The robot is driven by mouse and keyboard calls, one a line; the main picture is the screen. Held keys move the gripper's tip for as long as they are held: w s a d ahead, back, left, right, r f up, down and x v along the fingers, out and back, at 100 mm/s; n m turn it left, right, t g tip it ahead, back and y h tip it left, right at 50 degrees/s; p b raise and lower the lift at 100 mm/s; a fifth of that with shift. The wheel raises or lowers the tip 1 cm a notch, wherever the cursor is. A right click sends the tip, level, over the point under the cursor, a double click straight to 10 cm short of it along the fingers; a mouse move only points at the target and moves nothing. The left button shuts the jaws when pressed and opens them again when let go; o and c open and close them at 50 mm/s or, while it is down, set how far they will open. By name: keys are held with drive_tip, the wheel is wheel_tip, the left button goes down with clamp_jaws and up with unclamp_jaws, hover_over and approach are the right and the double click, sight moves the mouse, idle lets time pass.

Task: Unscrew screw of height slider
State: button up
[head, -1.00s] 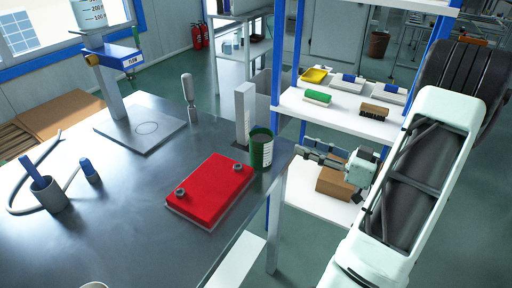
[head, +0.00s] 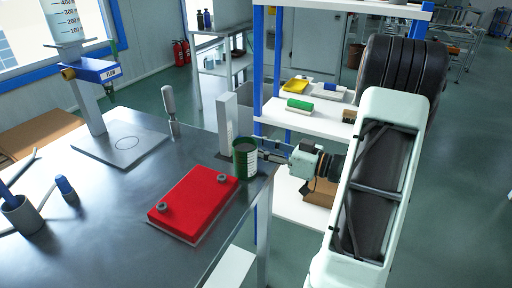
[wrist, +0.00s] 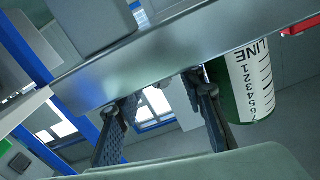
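The height slider is a blue block (head: 97,72) on a grey post at the back left of the table in the head view, under a clear measuring cylinder (head: 63,22). A yellow-orange knob (head: 68,73) on its left side looks like the screw. My gripper (head: 264,150) is far to the right of it, at the table's right edge beside the green can (head: 245,160). In the wrist view my gripper (wrist: 165,98) has its two fingers spread with nothing between them. The green can (wrist: 243,82) is just right of the right finger; the slider is not visible there.
The metal table (head: 120,215) holds a red box (head: 195,203), a grey upright block (head: 227,122), a standing handled tool (head: 170,105) and a cup (head: 22,216). A shelf (head: 315,122) with brushes stands behind my arm. The table's middle is fairly clear.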

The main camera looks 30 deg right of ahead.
clamp_jaws()
drive_tip(key=shift+n, duration=0.3)
drive_tip(key=n+b, duration=0.1)
drive_tip(key=n, duration=0.1)
drive_tip(key=n+b, duration=0.1)
drive_tip(key=shift+f+n, duration=0.2)
drive_tip(key=shift+n, duration=0.2)
drive_tip(key=n+b, duration=0.3)
drive_tip(key=n, duration=0.1)
drive_tip(key=shift+n, duration=0.3)
drive_tip(key=shift+r, duration=0.1)
